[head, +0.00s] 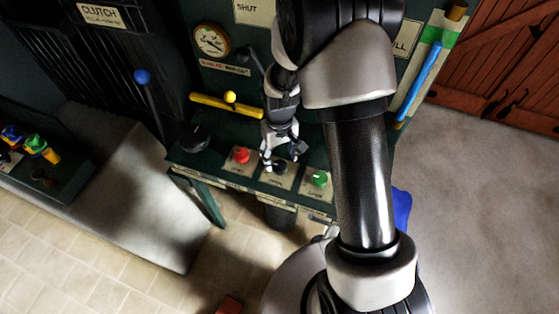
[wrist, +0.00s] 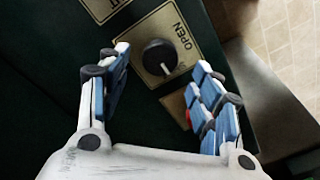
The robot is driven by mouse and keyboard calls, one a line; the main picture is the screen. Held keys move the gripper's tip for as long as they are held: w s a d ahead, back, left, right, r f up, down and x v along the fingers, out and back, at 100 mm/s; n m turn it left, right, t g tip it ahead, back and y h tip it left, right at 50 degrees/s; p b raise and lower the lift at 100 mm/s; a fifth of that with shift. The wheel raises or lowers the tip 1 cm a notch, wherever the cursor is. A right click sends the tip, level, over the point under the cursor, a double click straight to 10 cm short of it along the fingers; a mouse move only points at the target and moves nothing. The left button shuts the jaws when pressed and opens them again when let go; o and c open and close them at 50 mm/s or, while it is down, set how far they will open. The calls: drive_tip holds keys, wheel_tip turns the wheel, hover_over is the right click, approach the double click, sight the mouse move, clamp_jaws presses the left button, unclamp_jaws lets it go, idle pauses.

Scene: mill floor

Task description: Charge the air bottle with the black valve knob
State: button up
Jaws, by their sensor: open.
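The black valve knob (head: 280,166) sits on a labelled plate at the bench front, between a red knob (head: 241,155) and a green knob (head: 319,180). In the wrist view the black knob (wrist: 159,57) has a white pointer line toward the lower right, on a brass plate (wrist: 184,30) reading OPEN; a second word is too small to read surely. My gripper (head: 281,160) is above it, open and empty; in the wrist view its fingers (wrist: 160,62) stand either side of the knob, apart from it. I cannot make out the air bottle for certain.
A round gauge (head: 211,41) is on the back panel, above a yellow handle (head: 226,105). A dark round object (head: 194,138) sits at the bench's left end. A blue-knobbed lever (head: 142,76) stands further left. Open floor (head: 470,190) lies right.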

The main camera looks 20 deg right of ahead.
wheel_tip(320, 180, up, 8)
idle(0.6)
wheel_tip(320, 180, up, 7)
drive_tip(key=t, duration=0.1)
hover_over(280, 166)
drive_tip(key=s, duration=0.2)
drive_tip(key=s+r+t, duration=0.1)
drive_tip(key=s+r, duration=0.6)
drive_tip(key=r, duration=0.1)
drive_tip(key=s+r+m+t, duration=0.1)
drive_tip(key=s+r, duration=0.4)
drive_tip(key=s, duration=0.7)
drive_tip(key=shift+s+m+t, duration=0.15)
drive_tip(key=shift+m+t, duration=0.15)
drive_tip(key=shift+t, duration=0.5)
